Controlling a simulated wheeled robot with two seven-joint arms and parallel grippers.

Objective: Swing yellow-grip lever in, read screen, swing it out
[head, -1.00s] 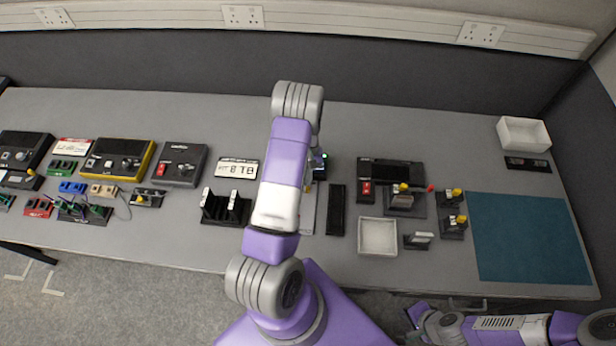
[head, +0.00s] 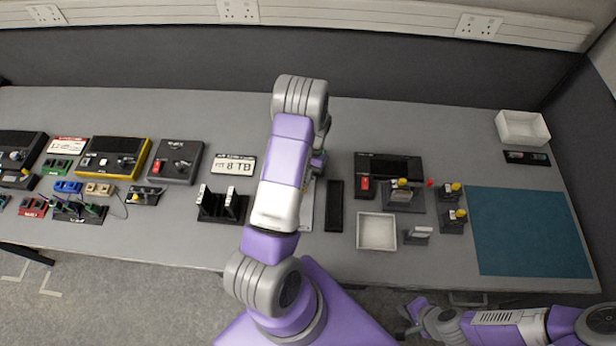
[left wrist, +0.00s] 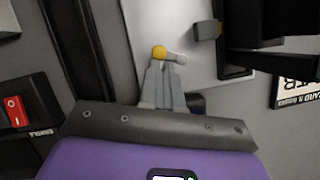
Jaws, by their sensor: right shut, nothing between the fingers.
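My left arm covers the middle of the head view and hides most of its gripper. In the left wrist view, the left gripper's grey fingers (left wrist: 160,82) are close together, with a yellow grip (left wrist: 159,52) and short grey stem at their tips. I cannot tell whether they clasp it. Other yellow-tipped levers stand right of centre (head: 403,183), near the teal mat (head: 456,188), and on the left (head: 155,190). A black unit with a dark front (head: 388,167) stands behind; no reading is legible. My right gripper (head: 408,322) is shut and empty, in front of the table.
The teal mat (head: 530,235) is bare. Several control boxes crowd the left.

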